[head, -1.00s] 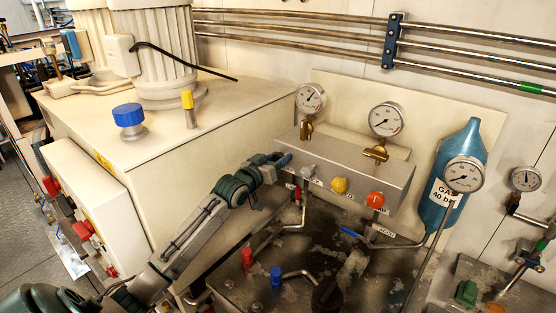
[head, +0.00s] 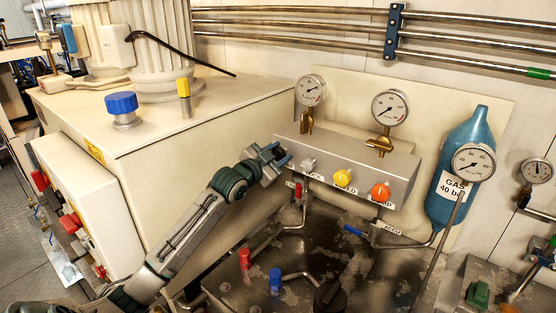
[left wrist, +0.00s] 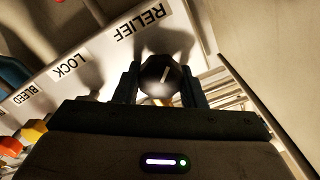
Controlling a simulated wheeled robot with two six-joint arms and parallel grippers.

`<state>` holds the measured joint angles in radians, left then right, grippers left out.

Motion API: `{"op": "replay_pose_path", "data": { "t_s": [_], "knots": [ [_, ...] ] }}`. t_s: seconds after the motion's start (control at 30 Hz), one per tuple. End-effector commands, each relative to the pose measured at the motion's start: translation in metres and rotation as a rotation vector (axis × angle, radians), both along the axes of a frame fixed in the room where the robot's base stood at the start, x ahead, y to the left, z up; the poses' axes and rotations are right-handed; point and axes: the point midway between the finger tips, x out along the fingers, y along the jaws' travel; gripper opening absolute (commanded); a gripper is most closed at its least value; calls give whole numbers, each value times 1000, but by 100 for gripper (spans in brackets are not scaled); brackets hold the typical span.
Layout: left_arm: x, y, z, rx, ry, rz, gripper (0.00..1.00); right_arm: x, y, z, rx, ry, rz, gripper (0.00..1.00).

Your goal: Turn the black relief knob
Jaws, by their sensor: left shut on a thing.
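The line is tilted slightly from upright in that view. My left gripper (left wrist: 159,84) is shut on the knob, with one dark finger on each side. In the head view my left gripper (head: 281,158) is at the left end of the grey valve block (head: 325,165), and it hides the knob there. My right gripper is not in view.
Along the block are a grey knob (head: 308,165), a yellow knob (head: 343,177) and an orange knob (head: 380,192). Two gauges stand above it. A blue gas bottle (head: 465,150) is at the right. The cream cabinet (head: 200,130) lies left of my arm.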

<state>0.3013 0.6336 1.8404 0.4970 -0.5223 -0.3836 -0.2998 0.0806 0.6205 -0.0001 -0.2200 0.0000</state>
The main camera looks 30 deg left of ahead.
Motion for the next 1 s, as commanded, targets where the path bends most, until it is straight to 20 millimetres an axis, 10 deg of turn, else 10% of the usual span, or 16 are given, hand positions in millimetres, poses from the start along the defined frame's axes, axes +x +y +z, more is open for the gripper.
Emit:
{"op": "replay_pose_path", "data": {
  "t_s": [1.0],
  "knots": [
    [0,-2,-4,717,-54,-1,14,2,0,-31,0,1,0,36]
  ]
}}
